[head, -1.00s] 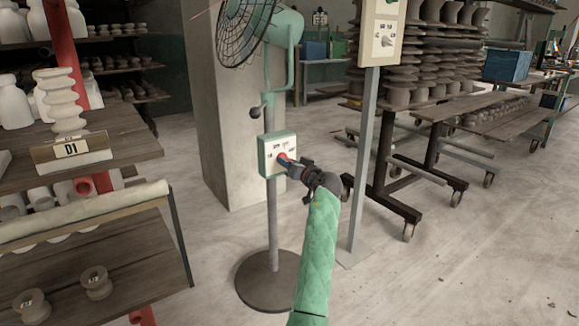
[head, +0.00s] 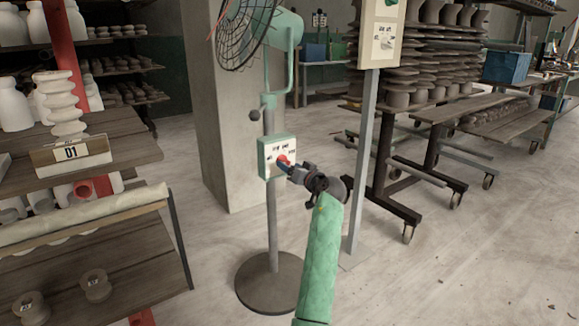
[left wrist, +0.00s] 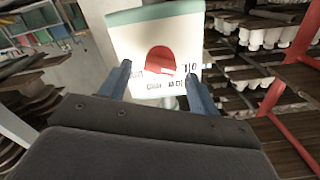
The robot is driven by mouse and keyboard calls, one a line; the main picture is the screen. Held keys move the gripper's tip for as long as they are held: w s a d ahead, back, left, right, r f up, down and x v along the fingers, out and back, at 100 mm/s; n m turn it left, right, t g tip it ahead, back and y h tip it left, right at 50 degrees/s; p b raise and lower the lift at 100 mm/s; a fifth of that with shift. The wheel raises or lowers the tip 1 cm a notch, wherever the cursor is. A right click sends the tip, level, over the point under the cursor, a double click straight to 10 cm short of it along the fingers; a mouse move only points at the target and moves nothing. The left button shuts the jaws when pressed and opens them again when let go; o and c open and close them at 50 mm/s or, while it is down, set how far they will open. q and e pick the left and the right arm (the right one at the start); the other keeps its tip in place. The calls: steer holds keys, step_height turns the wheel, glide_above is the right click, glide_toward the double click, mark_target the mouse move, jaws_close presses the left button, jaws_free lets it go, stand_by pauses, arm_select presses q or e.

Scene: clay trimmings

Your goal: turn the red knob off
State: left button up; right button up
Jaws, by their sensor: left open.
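The red knob (head: 283,160) sits on the front of a green and white control box (head: 264,158) on the fan's stand. In the left wrist view the red knob (left wrist: 160,61) shows ahead, between my two fingers, on the box's white face (left wrist: 125,38). My left gripper (head: 287,168) is open, just in front of the box and close to the knob. In the left wrist view my left gripper (left wrist: 158,85) has its fingers apart, one on each side of the knob, with no clear contact. Printed labels by the knob are too small to read. My right gripper is out of view.
The fan's wire cage (head: 243,30) is above the box, and its round base (head: 268,282) stands on the floor. A second box on a post (head: 380,35) stands to the right. A shelf marked D1 (head: 95,160) is at left. Bare floor (head: 450,270) lies right.

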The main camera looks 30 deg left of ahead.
arm_select(q)
steer(key=p+v, duration=0.1)
steer(key=v, duration=0.5)
steer(key=shift+d, duration=0.1)
stand_by(0.3)
